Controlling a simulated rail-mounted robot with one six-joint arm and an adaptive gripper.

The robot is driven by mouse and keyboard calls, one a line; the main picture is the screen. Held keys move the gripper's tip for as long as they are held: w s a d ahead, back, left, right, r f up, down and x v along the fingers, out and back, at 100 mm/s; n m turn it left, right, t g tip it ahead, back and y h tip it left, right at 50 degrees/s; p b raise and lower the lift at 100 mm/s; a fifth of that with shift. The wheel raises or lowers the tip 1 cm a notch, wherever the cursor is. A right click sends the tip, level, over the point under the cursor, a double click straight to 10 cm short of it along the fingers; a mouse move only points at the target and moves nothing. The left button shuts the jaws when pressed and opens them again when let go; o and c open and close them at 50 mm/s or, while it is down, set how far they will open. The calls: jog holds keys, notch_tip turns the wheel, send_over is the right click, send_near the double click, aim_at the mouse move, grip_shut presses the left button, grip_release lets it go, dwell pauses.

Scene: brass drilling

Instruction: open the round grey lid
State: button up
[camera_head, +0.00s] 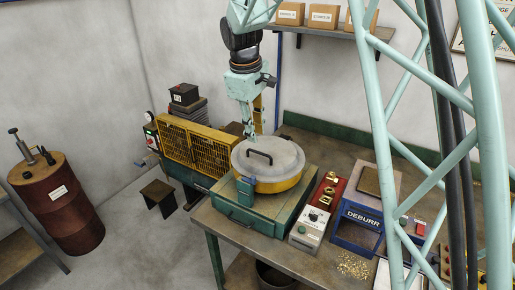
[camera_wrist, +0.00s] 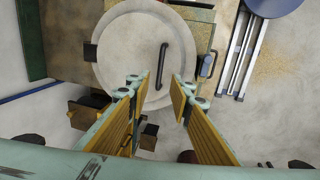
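The round grey lid (camera_head: 285,160) lies flat and closed on a yellow round housing (camera_head: 284,186) on a green base. A dark bar handle (camera_head: 260,154) stands on the lid. My gripper (camera_head: 250,136) points down over the lid's far left part, close to the handle. In the wrist view, my gripper (camera_wrist: 159,84) is open and empty. There the dark handle (camera_wrist: 161,65) shows just beyond and between the two fingertips on the lid (camera_wrist: 125,45). I see no contact between fingers and handle; the exact height gap is hard to tell.
A yellow mesh guard (camera_head: 190,142) stands left of the lid. A white control box (camera_head: 309,229), a red block with brass parts (camera_head: 327,191) and the blue DEBURR box (camera_head: 359,222) stand to the right. A shelf with cartons (camera_head: 323,16) is above. Brass chips (camera_head: 353,265) lie near the front.

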aim_at(258, 153)
jog(key=shift+w+d+f, duration=0.15)
jog(key=shift+w+f, duration=0.1)
jog(key=shift+f, duration=1.05)
jog(key=shift+w+d+f, duration=0.1)
jog(key=shift+w+f, duration=0.1)
jog(key=shift+f, duration=1.15)
jog(key=shift+w+d+f, duration=0.15)
jog(key=shift+w+f, duration=0.1)
jog(key=shift+f, duration=1.05)
jog(key=shift+c, duration=0.7)
grip_shut()
